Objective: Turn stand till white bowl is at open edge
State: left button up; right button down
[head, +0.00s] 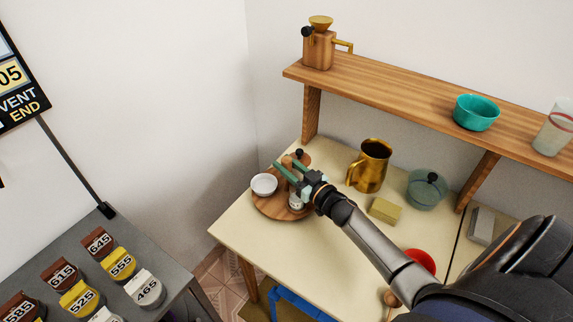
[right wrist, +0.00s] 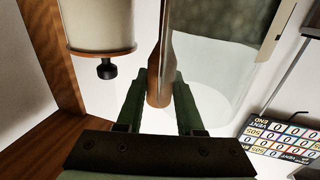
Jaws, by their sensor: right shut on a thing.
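The round wooden stand (head: 268,208) lies on the cream table near its left edge. The white bowl (head: 264,185) sits on the stand's left side, toward that edge. A small white jar (head: 296,202) is on the stand's front right, and a black-knobbed item (head: 299,154) is at its back. My right gripper (head: 281,163) reaches over the stand from the right. In the right wrist view its green fingers (right wrist: 156,92) are shut on an upright wooden post (right wrist: 157,75), apparently the stand's handle. The arm and fingers partly cover the stand. My left gripper is not in view.
A brass jug (head: 371,166), a yellow block (head: 384,210), a teal lidded pot (head: 425,190) and a red bowl (head: 421,261) stand to the right. A wooden shelf (head: 400,95) runs above the back. The table's front left is clear.

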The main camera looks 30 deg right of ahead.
jog(key=shift+n+y, duration=0.5)
jog(key=shift+y, duration=0.3)
dwell(0.4)
jog(key=shift+y, duration=0.3)
jog(key=shift+f+n+g+y+b, duration=0.1)
jog(key=shift+n+g+y+b, duration=0.35)
jog(key=shift+n+y, duration=0.5)
jog(key=shift+n+g+y+b, duration=0.75)
jog(key=shift+n+y+b, duration=0.25)
jog(key=shift+y, duration=0.45)
jog(key=shift+n+g+y+b, duration=0.45)
jog(key=shift+y+b, duration=0.1)
jog(key=shift+y, duration=0.15)
jog(key=c, duration=0.5)
grip_release()
jog(key=shift+c, duration=0.2)
